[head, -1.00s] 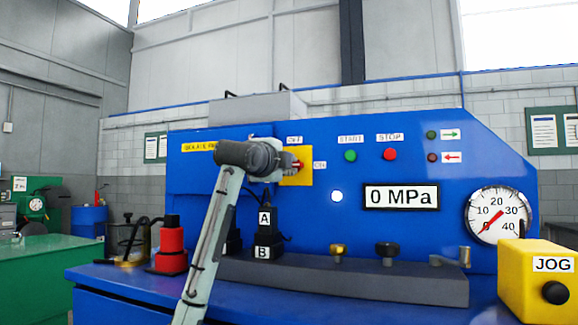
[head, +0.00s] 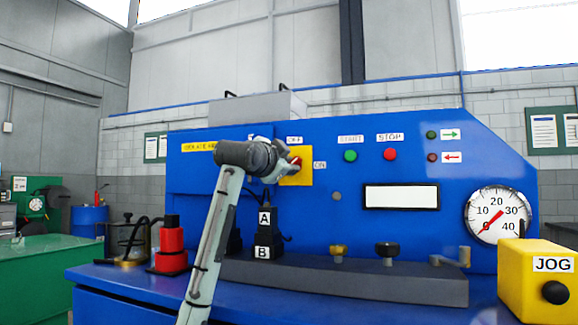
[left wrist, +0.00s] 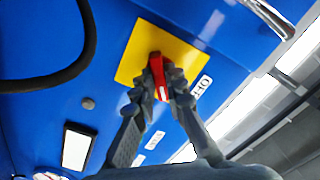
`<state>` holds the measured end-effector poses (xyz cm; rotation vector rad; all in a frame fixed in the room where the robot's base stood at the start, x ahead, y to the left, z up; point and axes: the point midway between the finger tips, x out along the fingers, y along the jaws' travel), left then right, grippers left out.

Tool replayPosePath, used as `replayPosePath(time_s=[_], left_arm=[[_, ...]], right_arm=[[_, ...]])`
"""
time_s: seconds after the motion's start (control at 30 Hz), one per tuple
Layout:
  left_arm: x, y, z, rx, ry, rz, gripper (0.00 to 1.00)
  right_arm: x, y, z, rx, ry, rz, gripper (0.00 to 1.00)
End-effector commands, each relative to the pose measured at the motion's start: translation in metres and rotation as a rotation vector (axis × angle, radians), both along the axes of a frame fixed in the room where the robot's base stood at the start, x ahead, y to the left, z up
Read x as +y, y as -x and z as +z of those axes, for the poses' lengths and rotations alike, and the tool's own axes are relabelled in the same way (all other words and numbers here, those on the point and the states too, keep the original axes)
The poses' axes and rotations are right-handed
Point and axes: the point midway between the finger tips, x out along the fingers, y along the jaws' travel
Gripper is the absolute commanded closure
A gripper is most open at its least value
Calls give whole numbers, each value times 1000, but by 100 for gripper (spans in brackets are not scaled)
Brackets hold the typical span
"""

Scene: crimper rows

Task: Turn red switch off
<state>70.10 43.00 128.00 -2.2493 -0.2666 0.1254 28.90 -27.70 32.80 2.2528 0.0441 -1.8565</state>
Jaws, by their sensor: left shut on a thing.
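The red switch (head: 296,164) is a rotary handle on a yellow plate (head: 304,179) on the blue machine panel, with an OFF label above and an ON label to the right. Its handle is tilted up to the right, between the two labels. My left gripper (head: 289,168) is shut on the red switch and hides part of it. In the left wrist view the fingers (left wrist: 161,92) close around the red handle (left wrist: 174,78), in front of the yellow plate (left wrist: 143,48). My right gripper is out of view.
Green START (head: 350,155) and red STOP (head: 390,154) buttons are right of the switch. The display (head: 401,197) is blank and the round lamp (head: 337,196) is grey. The gauge (head: 498,214) needle is near 0. A yellow JOG box (head: 535,285) stands front right.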

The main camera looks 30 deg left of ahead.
Motion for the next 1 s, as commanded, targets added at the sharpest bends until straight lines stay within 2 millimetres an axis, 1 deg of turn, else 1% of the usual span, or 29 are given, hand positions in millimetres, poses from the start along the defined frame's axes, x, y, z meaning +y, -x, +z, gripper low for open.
replayPosePath(time_s=[0.6,0.8,1.0], left_arm=[[-1,0,-1,-131,563,-2,100],[-1,0,-1,-166,705,0,100],[-1,0,-1,-189,803,0,100]], right_arm=[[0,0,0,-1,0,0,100],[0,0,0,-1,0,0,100],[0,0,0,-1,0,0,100]])
